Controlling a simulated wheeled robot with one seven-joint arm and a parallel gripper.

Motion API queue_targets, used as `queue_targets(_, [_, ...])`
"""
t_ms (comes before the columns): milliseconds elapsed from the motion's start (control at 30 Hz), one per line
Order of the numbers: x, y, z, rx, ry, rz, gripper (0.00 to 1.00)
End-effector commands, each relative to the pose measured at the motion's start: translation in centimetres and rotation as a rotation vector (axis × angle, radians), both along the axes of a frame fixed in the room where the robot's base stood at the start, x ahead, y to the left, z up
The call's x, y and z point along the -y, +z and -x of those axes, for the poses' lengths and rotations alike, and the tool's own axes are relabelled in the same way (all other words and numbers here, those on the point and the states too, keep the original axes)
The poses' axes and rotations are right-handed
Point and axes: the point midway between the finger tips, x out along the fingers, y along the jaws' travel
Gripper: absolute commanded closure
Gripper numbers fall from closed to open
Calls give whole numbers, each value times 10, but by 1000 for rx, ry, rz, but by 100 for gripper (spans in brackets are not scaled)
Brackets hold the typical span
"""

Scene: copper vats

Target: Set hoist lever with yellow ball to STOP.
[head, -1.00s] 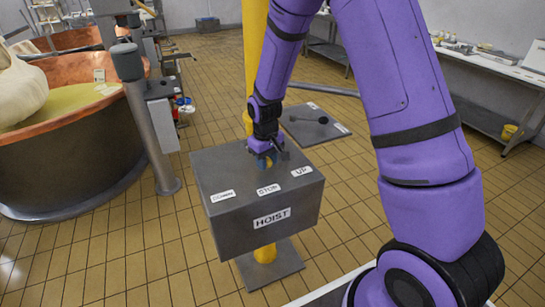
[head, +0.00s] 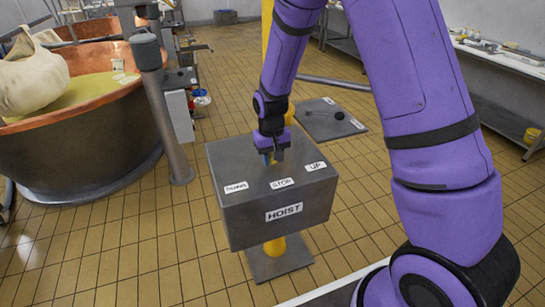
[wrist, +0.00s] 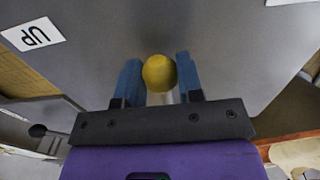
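The hoist box (head: 235,205) is a grey block on a yellow post, with DOWN (head: 237,187), STOP (head: 282,183) and UP (head: 316,166) labels along its top. My gripper (head: 272,158) points down at the top of the box, behind the STOP label. In the wrist view, the yellow ball (wrist: 159,73) sits between the two blue fingers of my gripper (wrist: 159,80), which appear to touch it on both sides. A little of the pale lever rod shows below the ball. The UP label (wrist: 30,33) lies left of the ball.
A second grey panel (head: 325,125) with a dark-knobbed lever stands behind the hoist box. A copper vat (head: 75,135) and a grey post (head: 165,110) are on the left. A bench (head: 500,60) runs along the right. Tiled floor is open between them.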

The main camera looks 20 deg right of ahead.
Motion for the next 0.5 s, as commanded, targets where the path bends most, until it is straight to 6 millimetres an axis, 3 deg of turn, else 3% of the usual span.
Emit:
queue_targets(33, [0,1,-1,2,0,0,55])
queue_targets(100, [0,0,-1,2,1,0,41])
queue_targets(500, [0,9,-1,3,1,-1,41])
